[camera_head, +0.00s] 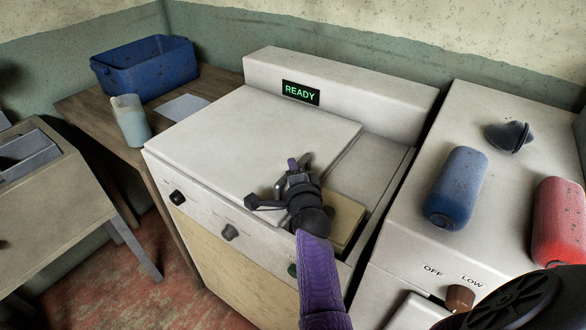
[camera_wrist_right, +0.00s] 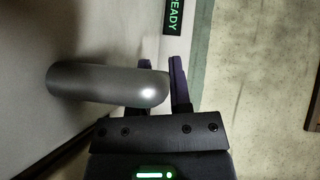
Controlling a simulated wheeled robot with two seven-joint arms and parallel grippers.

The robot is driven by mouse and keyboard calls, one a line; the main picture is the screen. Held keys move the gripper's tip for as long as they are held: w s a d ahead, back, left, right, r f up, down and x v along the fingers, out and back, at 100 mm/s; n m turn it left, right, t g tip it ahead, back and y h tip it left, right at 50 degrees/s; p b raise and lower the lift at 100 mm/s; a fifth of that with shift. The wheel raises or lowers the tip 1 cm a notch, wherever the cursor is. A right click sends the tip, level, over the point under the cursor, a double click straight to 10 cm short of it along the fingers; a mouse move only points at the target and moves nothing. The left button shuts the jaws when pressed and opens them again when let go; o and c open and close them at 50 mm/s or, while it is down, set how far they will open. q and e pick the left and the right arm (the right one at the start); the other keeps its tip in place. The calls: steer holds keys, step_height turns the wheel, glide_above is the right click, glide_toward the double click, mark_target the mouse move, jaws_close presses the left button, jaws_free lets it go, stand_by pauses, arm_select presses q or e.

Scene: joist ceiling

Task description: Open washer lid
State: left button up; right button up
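The washer (camera_head: 215,225) is a white top-loading machine with a green READY display. Its pale lid (camera_head: 250,135) lies flat over the top, apparently shut. My right gripper (camera_head: 299,162), on a purple arm, is over the lid's front right part. In the right wrist view, a grey rounded bar (camera_wrist_right: 105,82), perhaps a lid handle, reaches up to the gripper's fingers (camera_wrist_right: 177,62). It hides part of one finger, so I cannot tell whether it is gripped. My left gripper is not in view.
A blue bin (camera_head: 145,70) and a pale cup (camera_head: 130,122) stand on a wooden table to the left. On the machine at right are a blue cylinder (camera_head: 456,188), a red cylinder (camera_head: 560,222) and a dark object (camera_head: 508,136). A beige block (camera_head: 345,222) sits beside my gripper.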

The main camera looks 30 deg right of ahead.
jaws_close()
steer(key=shift+f, duration=0.1)
stand_by(0.9)
